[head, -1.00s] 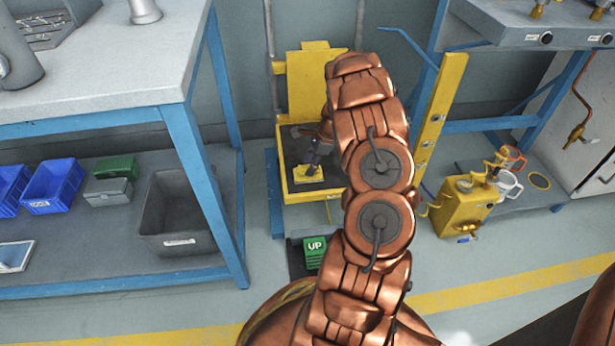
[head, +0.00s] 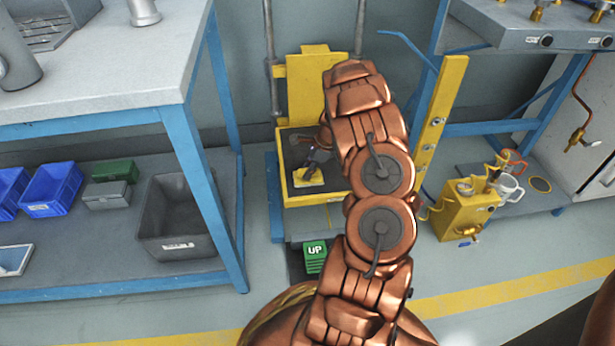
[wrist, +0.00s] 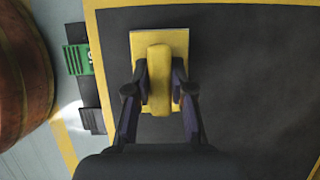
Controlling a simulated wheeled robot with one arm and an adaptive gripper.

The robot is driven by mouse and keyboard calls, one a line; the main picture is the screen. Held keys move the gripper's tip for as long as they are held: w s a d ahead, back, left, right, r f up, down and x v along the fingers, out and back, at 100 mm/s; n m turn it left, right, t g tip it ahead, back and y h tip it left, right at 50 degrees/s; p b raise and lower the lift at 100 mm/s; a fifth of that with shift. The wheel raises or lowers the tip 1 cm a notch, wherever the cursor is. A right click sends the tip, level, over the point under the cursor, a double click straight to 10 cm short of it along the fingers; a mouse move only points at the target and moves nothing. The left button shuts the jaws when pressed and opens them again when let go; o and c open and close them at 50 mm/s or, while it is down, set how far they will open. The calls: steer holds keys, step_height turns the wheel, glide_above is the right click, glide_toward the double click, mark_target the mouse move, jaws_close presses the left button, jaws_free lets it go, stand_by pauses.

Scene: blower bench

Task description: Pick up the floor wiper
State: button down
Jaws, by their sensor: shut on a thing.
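The floor wiper (wrist: 159,70) is a yellow piece with a raised block-like grip on a flat rectangular plate, seen from above in the wrist view. My gripper (wrist: 159,86) has one dark finger on each side of the raised grip and is shut on it. In the head view the wiper (head: 308,178) is a small yellow patch on the dark top of a yellow-edged platform (head: 318,199). My gripper (head: 317,158) is above it, partly hidden by my arm. I cannot tell whether the wiper rests on the platform or is just clear of it.
A blue-legged bench (head: 95,92) with bins on its lower shelf stands left. A yellow post (head: 440,110) and a yellow canister (head: 466,212) stand right. A green "UP" pedal (head: 315,256) lies on the floor in front of the platform.

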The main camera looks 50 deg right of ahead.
mark_target(304, 169)
stand_by(0.3)
step_height(304, 169, up, 4)
steer(key=shift+f+p, duration=0.2)
steer(key=shift+p, duration=0.95)
steer(key=s+d+r+p, duration=0.1)
steer(key=s+p, duration=0.3)
steer(key=s, duration=1.2)
steer(key=shift+d+r+p, duration=0.15)
steer(key=shift+d+p, duration=0.15)
steer(key=shift+d, duration=0.3)
steer(key=c, duration=1.6)
jaws_free()
steer(key=shift+c, duration=0.2)
jaws_close()
